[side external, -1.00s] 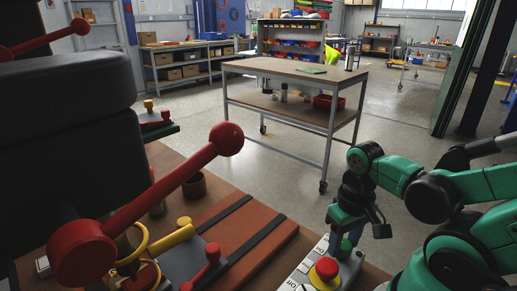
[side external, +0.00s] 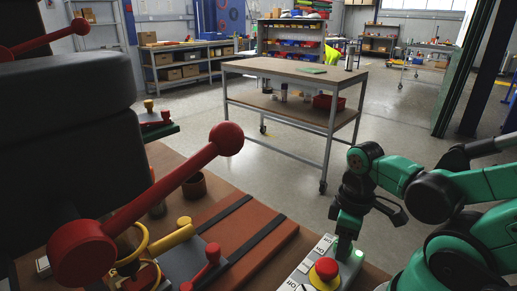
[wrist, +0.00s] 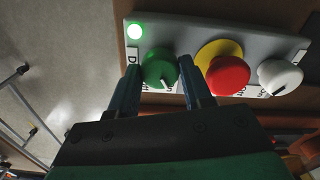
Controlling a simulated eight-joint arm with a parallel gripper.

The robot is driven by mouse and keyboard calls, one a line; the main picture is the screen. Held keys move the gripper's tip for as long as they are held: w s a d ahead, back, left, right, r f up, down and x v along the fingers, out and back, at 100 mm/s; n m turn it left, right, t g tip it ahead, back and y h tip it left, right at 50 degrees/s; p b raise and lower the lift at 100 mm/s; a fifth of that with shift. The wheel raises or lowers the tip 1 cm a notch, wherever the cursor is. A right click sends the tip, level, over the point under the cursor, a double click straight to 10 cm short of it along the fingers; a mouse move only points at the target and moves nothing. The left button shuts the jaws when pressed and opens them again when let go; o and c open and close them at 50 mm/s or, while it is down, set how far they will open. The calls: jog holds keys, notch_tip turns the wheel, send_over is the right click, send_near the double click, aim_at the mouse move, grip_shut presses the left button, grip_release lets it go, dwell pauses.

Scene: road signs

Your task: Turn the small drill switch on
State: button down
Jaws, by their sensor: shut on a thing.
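The switch panel (wrist: 214,38) is a grey box that carries a green knob (wrist: 160,68), a red button on a yellow base (wrist: 228,76) and a white knob (wrist: 281,77). A round green light (wrist: 135,31) glows at its corner. The panel (side external: 312,262) also shows at the bottom of the side view, with the red button (side external: 326,268) in front. My gripper (wrist: 160,86) is shut on the green knob, one finger on each side of it. The fingers and part of the knob's label are hidden in the side view.
A large red lever (side external: 160,185) and dark machine body (side external: 70,130) fill the left of the side view. A brown padded block (side external: 265,215) with black straps lies left of the panel. A wheeled workbench (side external: 295,68) stands behind, with open floor around it.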

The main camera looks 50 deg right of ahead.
dwell(0.4)
jog(key=shift+c, duration=1.8)
grip_release()
jog(key=shift+r, duration=0.1)
jog(key=shift+r, duration=2.7)
